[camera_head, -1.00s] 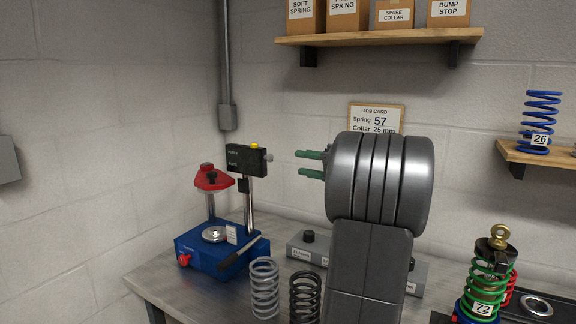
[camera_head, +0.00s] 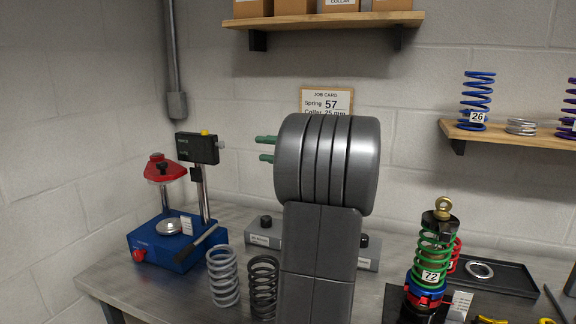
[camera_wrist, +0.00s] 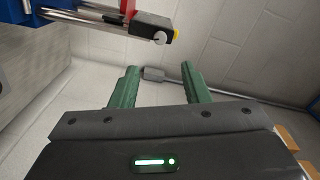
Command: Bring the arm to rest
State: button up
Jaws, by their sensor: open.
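My arm stands upright in the middle of the head view, over the bench. My gripper (camera_head: 266,149) points left with its two green fingers apart, one above the other. In the wrist view my gripper (camera_wrist: 158,88) is open, with nothing between its fingers. Part of the gripper is hidden behind my arm's thick grey wrist in the head view. No task object is in the jaws.
On the bench (camera_head: 110,287) are the blue spring tester (camera_head: 165,248), a light grey spring (camera_head: 223,277), a dark spring (camera_head: 263,287), and a green-spring shock (camera_head: 432,260). A wall shelf (camera_head: 325,20) holds boxes. A right shelf (camera_head: 510,138) holds a blue spring (camera_head: 477,100).

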aim_at(224, 145)
jog(key=p+x, duration=0.1)
jog(key=x, duration=1)
jog(key=shift+a+p, duration=0.25)
jog(key=shift+p, duration=0.1)
jog(key=shift+d, duration=0.15)
